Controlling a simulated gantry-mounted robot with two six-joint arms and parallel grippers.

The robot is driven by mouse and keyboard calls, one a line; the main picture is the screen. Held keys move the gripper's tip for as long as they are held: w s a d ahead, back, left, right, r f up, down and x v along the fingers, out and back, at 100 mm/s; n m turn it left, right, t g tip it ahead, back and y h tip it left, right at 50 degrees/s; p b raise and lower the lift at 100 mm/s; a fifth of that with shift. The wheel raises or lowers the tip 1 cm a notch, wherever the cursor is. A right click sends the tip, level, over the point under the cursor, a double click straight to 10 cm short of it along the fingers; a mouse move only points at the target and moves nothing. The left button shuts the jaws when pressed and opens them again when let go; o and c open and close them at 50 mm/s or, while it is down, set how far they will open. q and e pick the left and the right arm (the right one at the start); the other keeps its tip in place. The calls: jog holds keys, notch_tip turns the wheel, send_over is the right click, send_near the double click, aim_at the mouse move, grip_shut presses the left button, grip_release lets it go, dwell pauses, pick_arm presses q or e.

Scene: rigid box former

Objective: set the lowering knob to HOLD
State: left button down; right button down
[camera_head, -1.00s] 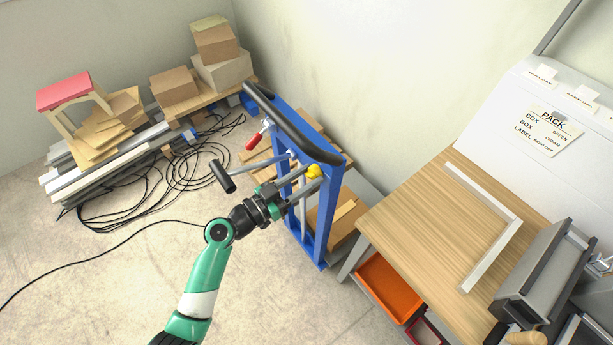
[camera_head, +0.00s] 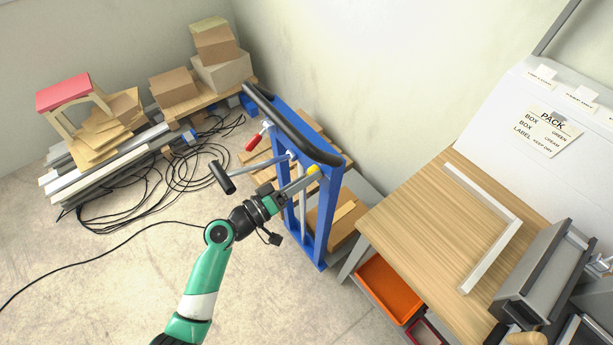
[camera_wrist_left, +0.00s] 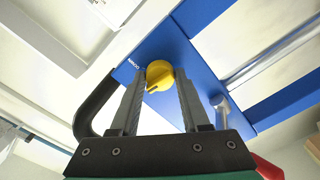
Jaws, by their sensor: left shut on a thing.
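The yellow lowering knob (camera_head: 312,170) is on the upper right part of the blue lift frame (camera_head: 331,208). My left gripper (camera_head: 307,176) reaches it from the lower left and is shut on it. In the left wrist view the round knob (camera_wrist_left: 160,74) sits between the tips of the two grey fingers (camera_wrist_left: 158,84). A small dark pointer mark shows on the knob's lower left. My right gripper is in neither view.
A black handle bar (camera_head: 292,125) tops the frame, with a red-gripped lever (camera_head: 254,141) and a black-ended crank (camera_head: 222,177) on its left. A wooden bench (camera_head: 425,215) stands at right. Black cables (camera_head: 190,170) lie on the floor at left.

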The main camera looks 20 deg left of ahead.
pick_arm(q)
jog(key=shift+n, duration=0.6)
jog(key=shift+c, duration=1.9)
grip_release()
jog(key=p+v, duration=0.2)
jog(key=v, duration=0.9)
jog(key=shift+s, duration=0.3)
jog(key=shift+a, duration=0.1)
